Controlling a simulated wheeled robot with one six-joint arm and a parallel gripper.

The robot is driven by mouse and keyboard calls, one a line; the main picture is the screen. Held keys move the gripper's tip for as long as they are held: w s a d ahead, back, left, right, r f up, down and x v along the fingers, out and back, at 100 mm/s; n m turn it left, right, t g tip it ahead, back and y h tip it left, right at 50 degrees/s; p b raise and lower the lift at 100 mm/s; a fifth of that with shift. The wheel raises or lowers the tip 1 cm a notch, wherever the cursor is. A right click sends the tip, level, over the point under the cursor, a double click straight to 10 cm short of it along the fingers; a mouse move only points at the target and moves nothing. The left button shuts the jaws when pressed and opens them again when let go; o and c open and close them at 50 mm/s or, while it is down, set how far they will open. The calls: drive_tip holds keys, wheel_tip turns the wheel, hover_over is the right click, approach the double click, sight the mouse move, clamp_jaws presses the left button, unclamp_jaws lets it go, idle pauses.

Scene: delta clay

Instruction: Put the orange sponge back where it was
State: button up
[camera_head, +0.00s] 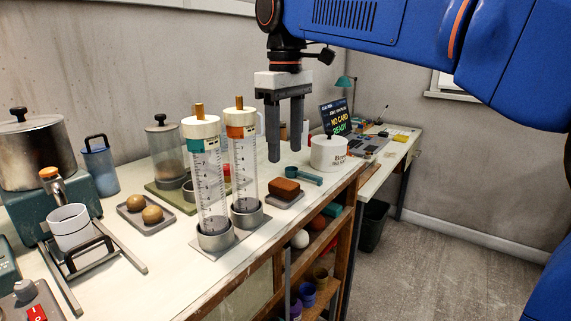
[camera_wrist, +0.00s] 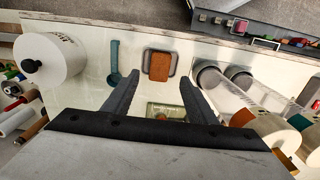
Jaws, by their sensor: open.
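The orange-brown sponge (camera_head: 285,187) lies on a small grey tray (camera_head: 285,203) near the front edge of the white counter. In the wrist view the sponge (camera_wrist: 159,67) and its tray (camera_wrist: 146,58) are just beyond my fingertips, near the middle. My gripper (camera_head: 287,155) is open and empty, pointing down above the counter. In the wrist view its two dark fingers (camera_wrist: 160,79) stand apart, with the sponge in line with the space between them.
Two tall clear cylinders (camera_head: 208,185) (camera_head: 242,165) stand left of the sponge. A teal scoop (camera_head: 305,175) lies behind it, and a white lidded pot (camera_head: 328,153) is to the right. A tray with brown round items (camera_head: 146,213) is farther left. Shelves lie below the counter edge.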

drive_tip(key=shift+r, duration=1.9)
drive_tip(key=s+d+f+m+t, duration=0.2)
drive_tip(key=s+d+f+m, duration=0.3)
drive_tip(key=d+f, duration=0.55)
drive_tip(key=s+d+f+m+t, duration=0.1)
drive_tip(key=s+d+f+m, duration=0.1)
drive_tip(key=s+d+f, duration=0.8)
drive_tip(key=s+d+f+m+t, duration=0.1)
drive_tip(key=s+d+f, duration=0.1)
drive_tip(key=f, duration=0.3)
drive_tip(key=s+d+f+m, duration=0.2)
drive_tip(key=s+d+f, duration=0.1)
drive_tip(key=f, duration=0.3)
drive_tip(key=shift+s+d+t, duration=0.3)
drive_tip(key=shift+d+t, duration=0.1)
drive_tip(key=shift+d, duration=0.3)
